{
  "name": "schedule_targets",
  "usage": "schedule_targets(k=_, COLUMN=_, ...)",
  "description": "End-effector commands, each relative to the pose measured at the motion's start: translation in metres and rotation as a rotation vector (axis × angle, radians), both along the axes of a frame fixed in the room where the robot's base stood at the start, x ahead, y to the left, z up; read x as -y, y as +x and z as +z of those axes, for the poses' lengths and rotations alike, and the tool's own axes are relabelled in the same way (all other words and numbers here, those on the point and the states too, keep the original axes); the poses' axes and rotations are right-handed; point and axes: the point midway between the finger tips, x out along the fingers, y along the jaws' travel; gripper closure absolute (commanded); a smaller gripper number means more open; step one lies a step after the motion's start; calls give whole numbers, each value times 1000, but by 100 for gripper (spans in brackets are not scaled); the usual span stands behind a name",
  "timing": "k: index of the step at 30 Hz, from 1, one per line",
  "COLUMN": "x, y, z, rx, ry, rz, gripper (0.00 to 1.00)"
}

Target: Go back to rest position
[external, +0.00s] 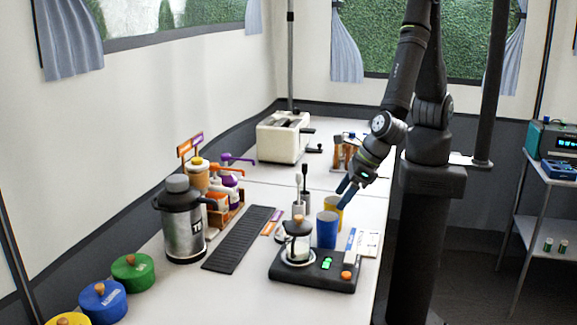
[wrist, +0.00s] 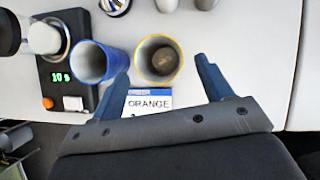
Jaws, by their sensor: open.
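My gripper (external: 345,193) is open, its blue fingers pointing down at the yellow cup (external: 334,204) on the white counter. In the wrist view the fingers of my gripper (wrist: 163,72) are apart, and the yellow cup (wrist: 159,60) shows between and beyond their tips. A round brownish thing lies inside that cup. The blue cup (external: 327,230) stands beside it and shows left of it in the wrist view (wrist: 92,62). I cannot tell whether a finger touches either cup.
A black scale (external: 313,277) with a glass press (external: 298,243) stands nearby. An "ORANGE" order card (wrist: 150,101) lies close to the cups. A steel flask (external: 183,225), a bottle rack and colored canisters stand left. A white toaster (external: 284,137) stands at the back.

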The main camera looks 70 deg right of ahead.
Motion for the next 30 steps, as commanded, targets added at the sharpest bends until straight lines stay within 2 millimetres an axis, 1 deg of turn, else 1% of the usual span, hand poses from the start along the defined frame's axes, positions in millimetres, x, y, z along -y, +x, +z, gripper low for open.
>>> schedule_targets(k=1, x=0, y=-3, z=7, rx=1, ry=4, rz=0, gripper=28)
schedule_targets(k=12, x=6, y=-28, z=49, rx=-1, ry=4, rz=1, gripper=28)
schedule_targets(k=13, x=6, y=-24, z=41, rx=-2, ry=-4, rz=-2, gripper=28)
schedule_targets(k=15, x=5, y=-18, z=31, rx=-1, ry=-5, rz=-2, gripper=28)
schedule_targets(k=30, x=-2, y=14, z=-27, rx=-2, ry=-4, rz=-2, gripper=28)
